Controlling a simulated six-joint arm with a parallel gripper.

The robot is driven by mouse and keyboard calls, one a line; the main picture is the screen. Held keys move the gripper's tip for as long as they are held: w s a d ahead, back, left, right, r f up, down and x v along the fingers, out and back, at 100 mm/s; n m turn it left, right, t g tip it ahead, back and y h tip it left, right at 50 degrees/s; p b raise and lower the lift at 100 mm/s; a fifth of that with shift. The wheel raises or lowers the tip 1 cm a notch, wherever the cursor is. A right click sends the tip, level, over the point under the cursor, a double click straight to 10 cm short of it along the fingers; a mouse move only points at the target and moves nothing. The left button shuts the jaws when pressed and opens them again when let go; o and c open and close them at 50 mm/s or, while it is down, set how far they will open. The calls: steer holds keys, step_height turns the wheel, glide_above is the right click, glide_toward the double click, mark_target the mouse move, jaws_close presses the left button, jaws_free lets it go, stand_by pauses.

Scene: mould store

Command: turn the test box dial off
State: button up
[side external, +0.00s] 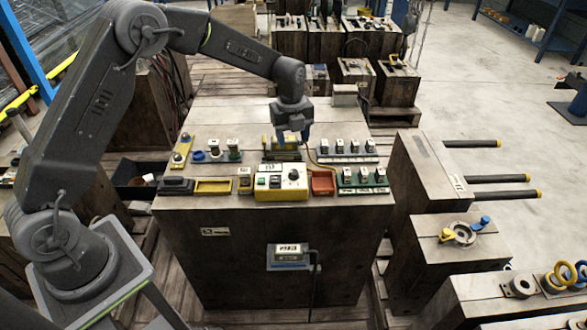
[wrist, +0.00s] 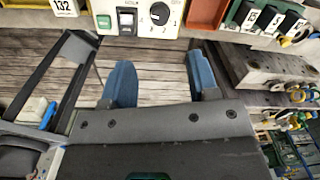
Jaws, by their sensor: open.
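The test box (side external: 268,194) is a yellow and white case near the front edge of the wooden block top in the side view. Its dial (side external: 293,174) is a round knob on the right part of its face. In the wrist view the test box (wrist: 143,27) is cut off by the top edge. There the dial (wrist: 160,13) is dark with numbers around it; I cannot tell which mark it points to. My gripper (wrist: 160,78) is open and empty, its blue fingers apart from the dial. In the side view my gripper (side external: 292,138) hangs behind the test box.
A red tray (side external: 323,183) stands right of the test box and a yellow tray (side external: 213,187) to the left. Green-based numbered blocks (side external: 362,179) sit further right. Bare wood (side external: 225,118) lies toward the back.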

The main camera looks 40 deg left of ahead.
mark_target(294, 172)
step_height(294, 172, down, 11)
steer(key=shift+w+f, duration=0.1)
steer(key=shift+f, duration=0.1)
stand_by(0.3)
steer(key=c, duration=0.9)
